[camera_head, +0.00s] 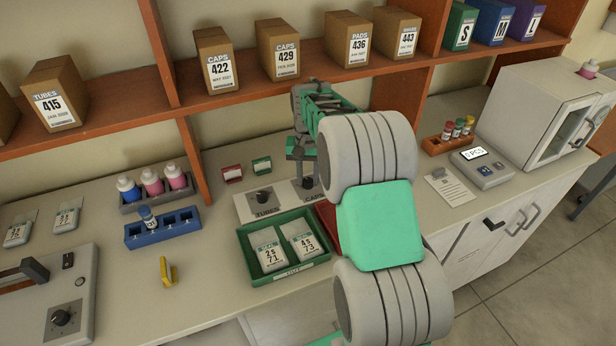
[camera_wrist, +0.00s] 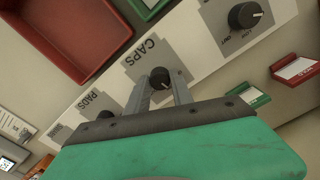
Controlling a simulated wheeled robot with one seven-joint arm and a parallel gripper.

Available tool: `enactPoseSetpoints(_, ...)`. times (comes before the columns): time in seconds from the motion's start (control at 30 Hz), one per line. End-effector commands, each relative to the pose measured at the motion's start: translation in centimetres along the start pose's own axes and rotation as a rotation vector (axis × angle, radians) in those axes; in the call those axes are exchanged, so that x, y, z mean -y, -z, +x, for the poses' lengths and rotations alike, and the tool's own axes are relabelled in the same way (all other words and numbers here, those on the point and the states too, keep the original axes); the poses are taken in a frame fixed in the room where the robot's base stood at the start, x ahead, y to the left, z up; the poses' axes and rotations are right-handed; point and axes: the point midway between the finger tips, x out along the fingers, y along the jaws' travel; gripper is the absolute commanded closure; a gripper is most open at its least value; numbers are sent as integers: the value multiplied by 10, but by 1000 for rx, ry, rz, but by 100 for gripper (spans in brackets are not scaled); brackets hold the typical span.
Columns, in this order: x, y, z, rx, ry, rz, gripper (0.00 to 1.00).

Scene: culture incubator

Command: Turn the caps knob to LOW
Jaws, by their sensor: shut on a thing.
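The black CAPS knob (camera_wrist: 160,78) sits on a white panel (camera_wrist: 205,50) in the wrist view, with the word CAPS printed beside it. In the head view the CAPS knob (camera_head: 307,183) shows just below my gripper (camera_head: 304,172). In the wrist view my gripper (camera_wrist: 161,88) has its two grey fingers on either side of the knob, shut on it. The knob's pale pointer mark is small, and I cannot tell which setting it points at. The labels around this knob are mostly hidden by the fingers.
The TUBES knob (camera_head: 263,196) is left of CAPS; the PADS knob (camera_wrist: 105,115) is on the other side. A green tray (camera_head: 244,259) with two packets and a red tray (camera_wrist: 70,40) lie in front. A shelf (camera_head: 240,95) with boxes is above.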

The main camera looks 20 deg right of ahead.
Motion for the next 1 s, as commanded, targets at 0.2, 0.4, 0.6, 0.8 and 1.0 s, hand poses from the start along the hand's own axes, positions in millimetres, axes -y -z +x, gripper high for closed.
enactPoseSetpoints(0.2, 0, 0, 0, -1, 0, 123, 100)
enactPoseSetpoints(0.4, 0, 0, 0, -1, 0, 183, 100)
enactPoseSetpoints(0.6, 0, 0, 0, -1, 0, 204, 100)
enactPoseSetpoints(0.8, 0, 0, -1, -1, 1, 204, 100)
enactPoseSetpoints(1.0, 0, 0, -1, -1, 1, 203, 66)
